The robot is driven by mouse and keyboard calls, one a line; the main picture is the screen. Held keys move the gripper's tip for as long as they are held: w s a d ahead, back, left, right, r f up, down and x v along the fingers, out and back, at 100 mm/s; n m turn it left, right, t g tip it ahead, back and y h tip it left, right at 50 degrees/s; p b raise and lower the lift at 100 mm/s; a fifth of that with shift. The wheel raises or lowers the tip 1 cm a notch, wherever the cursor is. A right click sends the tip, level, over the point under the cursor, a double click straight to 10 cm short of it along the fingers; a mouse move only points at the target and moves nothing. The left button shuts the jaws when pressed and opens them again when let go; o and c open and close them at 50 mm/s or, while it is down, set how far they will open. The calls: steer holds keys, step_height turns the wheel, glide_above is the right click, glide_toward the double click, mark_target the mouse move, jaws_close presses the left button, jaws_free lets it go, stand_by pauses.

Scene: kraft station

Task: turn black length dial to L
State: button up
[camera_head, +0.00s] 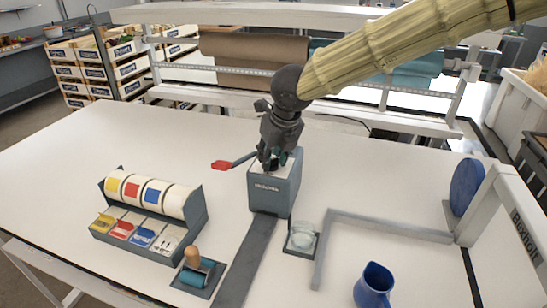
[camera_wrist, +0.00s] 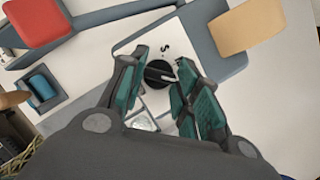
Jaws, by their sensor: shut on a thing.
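The black length dial (camera_wrist: 157,73) sits on the white top face of a grey box in the wrist view. A white pointer mark on it points to the right and slightly down, and a letter S (camera_wrist: 165,47) is printed above it. No L shows. My gripper (camera_wrist: 158,75) has its green-padded fingers on both sides of the dial, shut on it. In the head view my gripper (camera_head: 272,163) reaches down onto the top of the grey box (camera_head: 270,195) and hides the dial.
A red-ended lever (camera_head: 222,165) sticks out left of the box. A tape dispenser (camera_head: 150,213) with colored rolls, a wooden-handled roller (camera_head: 193,262), a small glass dish (camera_head: 302,236) and a blue jug (camera_head: 374,284) stand around it. The white table (camera_head: 60,160) is clear at far left.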

stand_by(0.4)
steer(key=o, duration=1)
steer(key=v, duration=1.2)
steer(key=shift+d, duration=0.1)
